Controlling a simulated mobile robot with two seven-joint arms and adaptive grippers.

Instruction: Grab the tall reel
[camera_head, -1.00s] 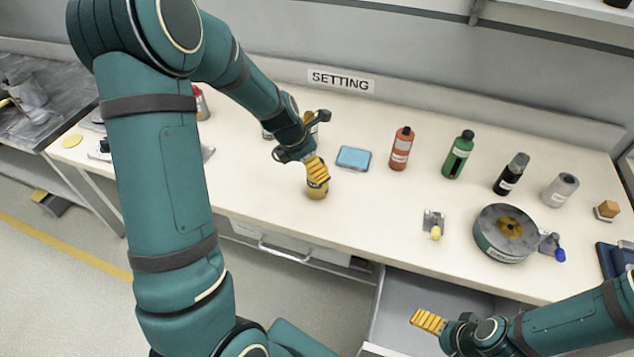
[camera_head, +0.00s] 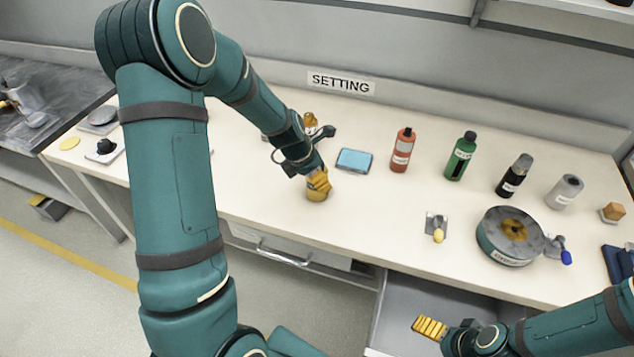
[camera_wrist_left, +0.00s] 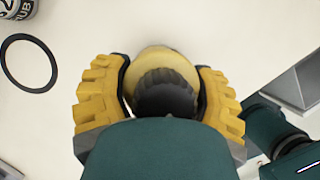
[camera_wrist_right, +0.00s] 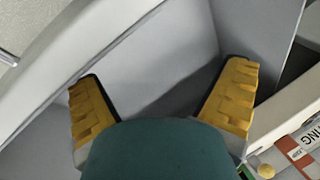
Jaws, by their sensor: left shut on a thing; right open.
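A yellow, rounded upright item (camera_head: 316,195) stands on the bench left of the blue pad. My left gripper (camera_head: 318,180) reaches down over it and is shut on it. In the left wrist view this item (camera_wrist_left: 165,62), with a dark top, sits between the two yellow fingers. Most of its body is hidden, so I cannot tell for sure that it is the tall reel. A grey upright cylinder (camera_head: 565,191) stands at the right back of the bench. My right gripper (camera_head: 430,328) is open and empty over the open drawer, and its spread fingers show in the right wrist view (camera_wrist_right: 163,78).
An orange bottle (camera_head: 402,151), a green bottle (camera_head: 460,157) and a black bottle (camera_head: 514,176) stand along the back. A blue pad (camera_head: 354,160) lies near my left gripper. A wide round drum (camera_head: 500,245) sits at right front. The drawer (camera_head: 400,300) stands open below the bench.

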